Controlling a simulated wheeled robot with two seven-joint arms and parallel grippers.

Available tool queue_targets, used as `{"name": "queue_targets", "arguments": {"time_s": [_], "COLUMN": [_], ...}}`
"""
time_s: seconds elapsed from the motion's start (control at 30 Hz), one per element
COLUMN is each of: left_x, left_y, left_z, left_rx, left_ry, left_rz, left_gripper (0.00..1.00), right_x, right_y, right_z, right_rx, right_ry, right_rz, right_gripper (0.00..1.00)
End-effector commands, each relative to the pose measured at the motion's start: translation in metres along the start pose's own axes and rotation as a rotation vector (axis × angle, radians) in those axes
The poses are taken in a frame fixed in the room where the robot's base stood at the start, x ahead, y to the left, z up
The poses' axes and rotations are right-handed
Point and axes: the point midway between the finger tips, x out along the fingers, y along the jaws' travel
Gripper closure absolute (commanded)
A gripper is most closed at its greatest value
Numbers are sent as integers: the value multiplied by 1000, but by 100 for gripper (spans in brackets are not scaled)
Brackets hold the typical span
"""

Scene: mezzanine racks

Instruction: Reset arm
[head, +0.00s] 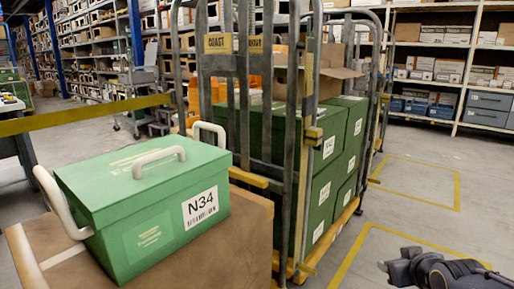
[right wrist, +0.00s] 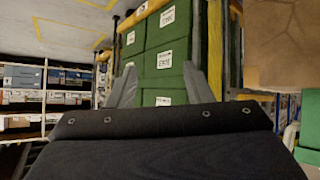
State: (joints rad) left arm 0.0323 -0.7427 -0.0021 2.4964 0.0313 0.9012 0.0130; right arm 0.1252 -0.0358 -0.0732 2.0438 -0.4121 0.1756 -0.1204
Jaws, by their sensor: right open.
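My right arm shows at the lower right edge of the head view, low over the floor and clear of the roll cage. My right gripper (right wrist: 160,88) is open in the right wrist view, with two grey fingers apart and nothing between them. The fingers point towards stacked green boxes (right wrist: 165,60), which lie beyond them; I cannot tell the exact gap. My left gripper is not in view.
A green case labelled N34 (head: 150,200) sits on a cardboard box (head: 245,225) at left. A roll cage (head: 300,130) holds green boxes (head: 330,135). Yellow-taped floor (head: 420,200) at right is clear. Shelving (head: 470,60) stands behind.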

Motion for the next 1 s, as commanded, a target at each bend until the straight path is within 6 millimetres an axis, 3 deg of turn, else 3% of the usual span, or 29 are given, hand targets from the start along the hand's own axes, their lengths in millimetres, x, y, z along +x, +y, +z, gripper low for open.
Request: {"name": "queue_targets", "arguments": {"time_s": [0.03, 0.2, 0.4, 0.6, 0.67, 1.0], "left_x": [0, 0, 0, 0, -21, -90], "left_y": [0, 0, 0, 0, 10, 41], "left_z": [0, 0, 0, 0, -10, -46], "left_rx": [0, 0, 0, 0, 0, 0], "left_ry": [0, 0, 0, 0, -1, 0], "left_rz": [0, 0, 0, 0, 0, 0], "left_gripper": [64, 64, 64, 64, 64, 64], "right_x": [-31, -97, -146, -184, -197, -247], "right_y": [-12, -58, -103, -143, -138, -127], "right_z": [15, 74, 127, 174, 151, 84], "right_rx": [63, 232, 344, 414, 413, 411], "right_ry": [-39, -190, -316, -423, -424, -422], "right_rz": [-24, -123, -227, -324, -320, -317], "right_gripper": [54, 54, 54, 54, 54, 54]}}
